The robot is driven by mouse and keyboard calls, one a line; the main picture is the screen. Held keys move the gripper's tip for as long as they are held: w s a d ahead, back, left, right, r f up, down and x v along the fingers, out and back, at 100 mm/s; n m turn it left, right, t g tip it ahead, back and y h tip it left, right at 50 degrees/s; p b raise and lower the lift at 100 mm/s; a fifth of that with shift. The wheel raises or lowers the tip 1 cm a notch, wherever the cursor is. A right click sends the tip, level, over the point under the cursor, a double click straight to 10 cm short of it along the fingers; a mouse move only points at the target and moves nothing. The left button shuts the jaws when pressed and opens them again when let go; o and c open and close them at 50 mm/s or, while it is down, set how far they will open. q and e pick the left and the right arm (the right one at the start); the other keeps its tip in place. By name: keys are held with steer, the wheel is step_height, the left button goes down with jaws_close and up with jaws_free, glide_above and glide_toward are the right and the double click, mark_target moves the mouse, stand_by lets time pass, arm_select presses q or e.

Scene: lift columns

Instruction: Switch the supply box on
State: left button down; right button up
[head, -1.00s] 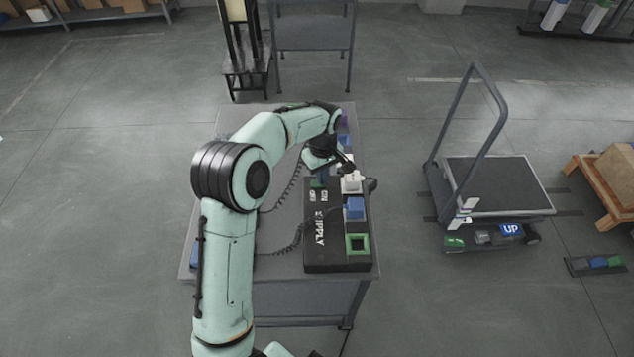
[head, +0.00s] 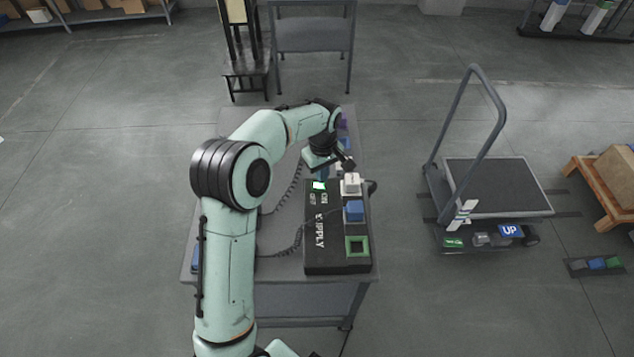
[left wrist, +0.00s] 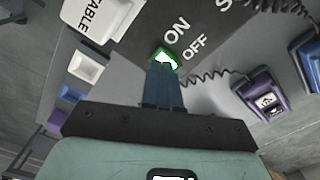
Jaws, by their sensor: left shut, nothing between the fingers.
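The black supply box (head: 335,262) lies on the grey table, with white lettering on its top. Its small rocker switch (head: 319,185) glows bright green-white, beside the words ON and OFF. In the left wrist view the lit switch (left wrist: 165,59) has a green frame. My left gripper (head: 323,174) is shut and empty at the switch's far side. In the left wrist view its blue fingertips (left wrist: 163,70) point at the switch and overlap its near edge; whether they touch cannot be told. My right gripper is not in view.
White (head: 351,184) and blue (head: 354,211) plugs and an open green socket (head: 357,246) sit along the box's right side. Coiled cables cross the table (head: 230,122). A purple handset (left wrist: 262,100) lies near the box. A platform cart (head: 497,185) stands right.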

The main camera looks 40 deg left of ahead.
mark_target(322, 186)
arm_select(q)
steer(key=shift+r+p, duration=0.95)
steer(key=shift+r, duration=1.35)
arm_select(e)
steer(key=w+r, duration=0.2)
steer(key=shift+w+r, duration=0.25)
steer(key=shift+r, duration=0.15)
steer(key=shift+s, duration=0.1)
arm_select(q)
steer(key=shift+f, duration=0.1)
